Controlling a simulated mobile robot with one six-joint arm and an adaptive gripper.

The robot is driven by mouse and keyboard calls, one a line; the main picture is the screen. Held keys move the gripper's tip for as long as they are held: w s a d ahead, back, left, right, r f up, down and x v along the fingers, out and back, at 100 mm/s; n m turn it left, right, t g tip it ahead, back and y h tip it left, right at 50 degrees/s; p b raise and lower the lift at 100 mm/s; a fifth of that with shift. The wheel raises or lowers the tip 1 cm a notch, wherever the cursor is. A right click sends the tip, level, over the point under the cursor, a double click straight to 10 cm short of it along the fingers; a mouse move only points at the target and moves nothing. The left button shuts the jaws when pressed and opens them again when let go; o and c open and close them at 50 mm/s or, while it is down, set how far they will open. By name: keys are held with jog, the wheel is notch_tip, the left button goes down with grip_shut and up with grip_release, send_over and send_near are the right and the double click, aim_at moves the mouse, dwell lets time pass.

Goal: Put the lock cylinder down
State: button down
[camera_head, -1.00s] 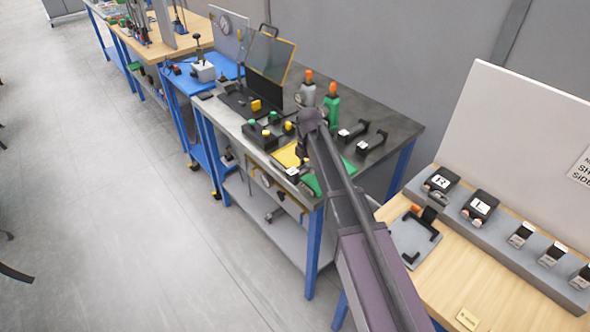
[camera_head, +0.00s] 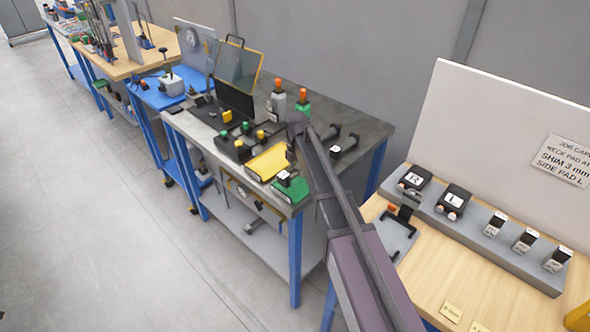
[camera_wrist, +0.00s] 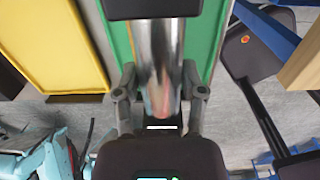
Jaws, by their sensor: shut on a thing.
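In the wrist view the lock cylinder (camera_wrist: 160,45) is a shiny silver cylinder. It stands between the two fingers of my gripper (camera_wrist: 160,92), which is shut on it. A green tray (camera_wrist: 205,35) lies behind the cylinder, with a yellow tray (camera_wrist: 55,45) to its left. I cannot tell whether the cylinder touches the green tray. In the head view my gripper (camera_head: 288,179) is small, over the green tray (camera_head: 297,192) at the front corner of the grey bench. The cylinder cannot be made out there.
The yellow tray (camera_head: 268,162) is beside the green one. Black button boxes (camera_head: 235,148), a hinged clear screen (camera_head: 238,68) and orange-topped bottles (camera_head: 278,97) stand on the bench. A wooden table (camera_head: 440,270) with a grey rack is at right. Open floor lies left.

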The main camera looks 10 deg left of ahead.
aim_at(299, 181)
jog(key=shift+w+d+f, duration=0.2)
jog(key=shift+w+d, duration=0.15)
jog(key=shift+d, duration=0.15)
jog(key=shift+f+b, duration=1.6)
jog(key=shift+b, duration=0.2)
jog(key=shift+c, duration=0.9)
grip_release()
jog(key=shift+r, duration=0.25)
notch_tip(299, 181, up, 12)
jog(key=p, duration=1.2)
jog(key=shift+f, duration=0.2)
jog(key=shift+s, duration=0.1)
